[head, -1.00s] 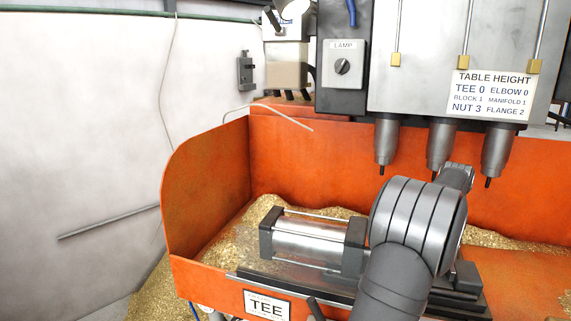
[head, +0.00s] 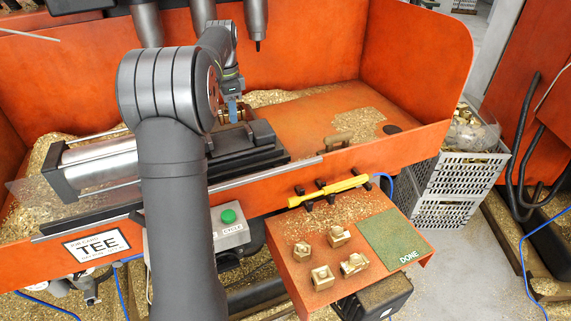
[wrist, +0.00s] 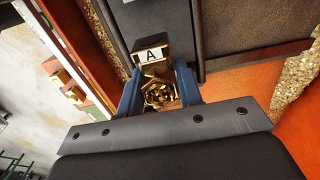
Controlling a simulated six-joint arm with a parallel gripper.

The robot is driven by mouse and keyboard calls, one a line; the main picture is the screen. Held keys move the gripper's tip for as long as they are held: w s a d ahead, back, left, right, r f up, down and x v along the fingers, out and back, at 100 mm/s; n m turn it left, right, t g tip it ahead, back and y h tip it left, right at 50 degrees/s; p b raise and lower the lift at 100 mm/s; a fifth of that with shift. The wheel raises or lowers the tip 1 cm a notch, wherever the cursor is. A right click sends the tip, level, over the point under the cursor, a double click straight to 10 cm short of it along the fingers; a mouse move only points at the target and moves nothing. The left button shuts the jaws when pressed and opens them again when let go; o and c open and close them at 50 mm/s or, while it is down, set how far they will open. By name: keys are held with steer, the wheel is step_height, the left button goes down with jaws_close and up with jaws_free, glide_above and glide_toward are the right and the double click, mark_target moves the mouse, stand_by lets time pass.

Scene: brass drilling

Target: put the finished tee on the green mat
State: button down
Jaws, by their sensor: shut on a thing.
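My gripper (head: 234,108) is over the black fixture in the orange drilling tray. In the wrist view its two blue fingers (wrist: 160,92) are shut on a brass tee (wrist: 160,96), whose open, threaded-looking end faces the camera. A brass piece with a white "A" label (wrist: 152,55) sits just beyond it; I cannot tell whether they are one piece. In the head view the tee is mostly hidden by the gripper. The green mat (head: 395,236), marked DONE, lies bare on the right of the small orange shelf, well away from my gripper.
Brass fittings (head: 338,236) stand on the shelf left of the mat. A yellow tool (head: 330,190) hangs along the tray's front rim. Drill spindles (head: 255,25) hang above the tray. A button box (head: 228,217) and a clamp cylinder (head: 100,165) are near my arm. Grey crates (head: 455,175) stand right.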

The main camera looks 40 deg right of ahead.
steer(key=s+d+n, duration=0.4)
steer(key=s+n, duration=0.7)
steer(key=s, duration=0.5)
steer(key=s+d+f+m, duration=0.4)
steer(key=s+f, duration=0.1)
steer(key=s, duration=0.8)
steer(key=s+d+f+m, duration=0.3)
steer(key=s+d+f, duration=0.2)
steer(key=s, duration=0.8)
steer(key=s+d+f+m, duration=0.4)
steer(key=s+f, duration=0.2)
steer(key=s, duration=0.7)
glide_above(387, 229)
step_height(387, 229, down, 6)
steer(key=shift+w+f, duration=0.1)
steer(key=shift+f, duration=2.1)
